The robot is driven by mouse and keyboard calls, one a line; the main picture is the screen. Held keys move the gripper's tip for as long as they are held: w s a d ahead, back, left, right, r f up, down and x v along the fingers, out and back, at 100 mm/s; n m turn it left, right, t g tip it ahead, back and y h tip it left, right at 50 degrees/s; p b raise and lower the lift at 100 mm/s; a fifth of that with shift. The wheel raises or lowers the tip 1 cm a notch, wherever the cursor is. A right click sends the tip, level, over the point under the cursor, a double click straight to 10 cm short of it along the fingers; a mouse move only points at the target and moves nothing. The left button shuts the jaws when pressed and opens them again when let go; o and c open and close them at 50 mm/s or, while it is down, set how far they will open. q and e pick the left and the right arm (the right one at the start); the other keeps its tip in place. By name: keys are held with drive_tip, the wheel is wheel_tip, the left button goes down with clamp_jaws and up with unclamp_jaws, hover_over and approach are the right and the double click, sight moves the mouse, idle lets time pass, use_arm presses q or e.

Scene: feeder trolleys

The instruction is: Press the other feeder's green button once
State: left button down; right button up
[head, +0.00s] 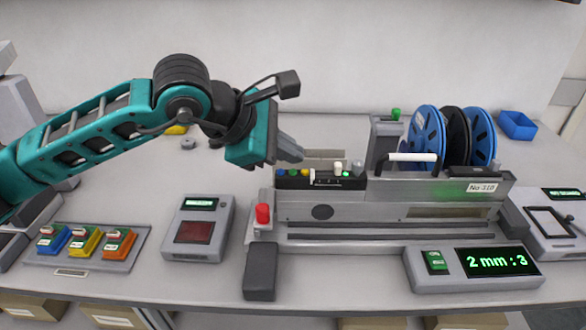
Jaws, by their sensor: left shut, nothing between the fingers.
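A grey feeder (370,208) labelled No 310 stands on the bench, right of centre. A small green-lit spot (346,173) shows on its top near a white knob (337,168). A green cap (396,113) tops a grey post behind the feeder. A control box (470,284) in front has a green rocker-like button (435,262) and a display reading "2 mm:3". I cannot tell which feeder is "the other". My left gripper (298,152) is shut and empty, above the feeder's left end, apparently apart from it. My right gripper is not in view.
Blue and black reels (427,135) rise on the feeder. A red button (263,213) stands at its left front. A boxed meter (198,228) and a tray (132,262) of coloured blocks lie left. A blue bin (516,125) is at back right. The back middle bench is fairly clear.

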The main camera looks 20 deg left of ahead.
sight(288, 176)
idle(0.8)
use_arm(q)
drive_tip(key=shift+f+b, duration=0.4)
drive_tip(key=shift+b, duration=0.35)
drive_tip(key=shift+f+b, duration=0.35)
drive_tip(key=shift+b, duration=0.1)
drive_tip(key=shift+r, duration=0.15)
idle(0.3)
drive_tip(key=shift+r, duration=0.65)
wheel_tip(288, 176, up, 5)
drive_tip(key=p, duration=0.3)
idle(0.9)
